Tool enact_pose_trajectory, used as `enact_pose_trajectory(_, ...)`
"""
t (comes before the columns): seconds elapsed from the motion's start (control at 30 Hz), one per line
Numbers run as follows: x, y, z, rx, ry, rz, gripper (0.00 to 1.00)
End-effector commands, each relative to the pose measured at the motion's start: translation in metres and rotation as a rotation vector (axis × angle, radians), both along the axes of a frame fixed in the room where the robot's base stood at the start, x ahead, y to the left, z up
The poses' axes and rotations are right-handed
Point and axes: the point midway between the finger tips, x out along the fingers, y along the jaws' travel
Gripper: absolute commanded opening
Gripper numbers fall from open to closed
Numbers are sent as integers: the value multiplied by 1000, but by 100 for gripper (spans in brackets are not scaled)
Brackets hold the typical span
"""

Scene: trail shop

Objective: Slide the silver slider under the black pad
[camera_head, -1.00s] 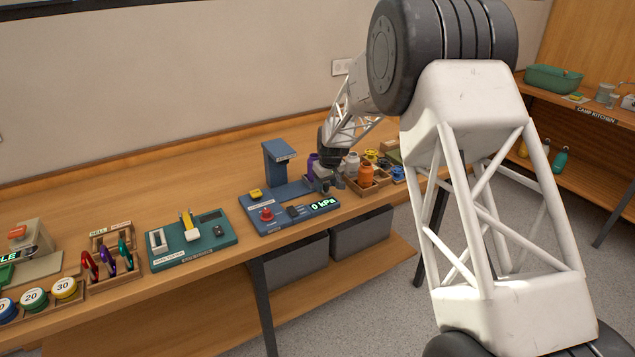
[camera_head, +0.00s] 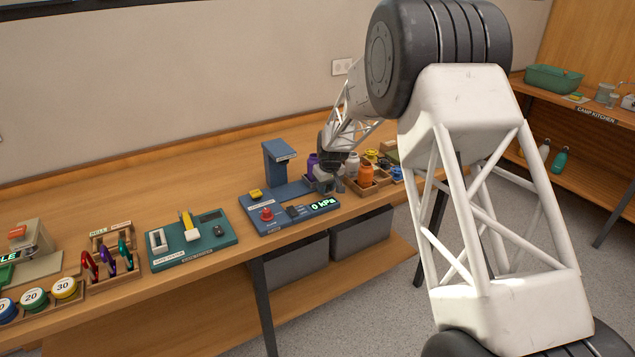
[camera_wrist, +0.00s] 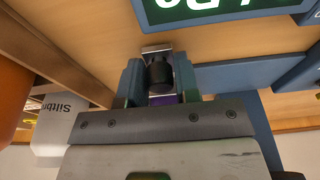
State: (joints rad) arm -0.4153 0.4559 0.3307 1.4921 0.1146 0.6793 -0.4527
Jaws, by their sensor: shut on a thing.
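A blue press station (camera_head: 282,226) stands on the workbench, with an upright post (camera_head: 281,170) and an overhanging head. My gripper (camera_head: 325,184) is at its right side, low over the bench. In the wrist view, my gripper (camera_wrist: 158,82) has its two fingers around a dark, round part. A flat silver piece, apparently the silver slider (camera_wrist: 157,48), shows just beyond the fingertips at that part. I cannot tell how they join. The black pad cannot be made out; the head may hide it. The display (camera_head: 323,205) reads 0 kPa.
A wooden tray with an orange bottle (camera_head: 366,175) and a white bottle (camera_head: 352,163) stands right of my gripper. A purple bottle (camera_head: 313,166) is behind it. A red knob (camera_head: 266,214) and yellow block (camera_head: 255,195) are on the station's left. A teal station (camera_head: 192,240) stands further left.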

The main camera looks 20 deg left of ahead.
Motion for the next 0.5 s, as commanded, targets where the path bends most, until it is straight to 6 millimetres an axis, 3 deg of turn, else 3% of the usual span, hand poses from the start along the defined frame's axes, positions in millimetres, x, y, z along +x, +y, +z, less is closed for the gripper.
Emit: enact_pose_trajectory(0.5,-6,6,0,-1,1,0,9)
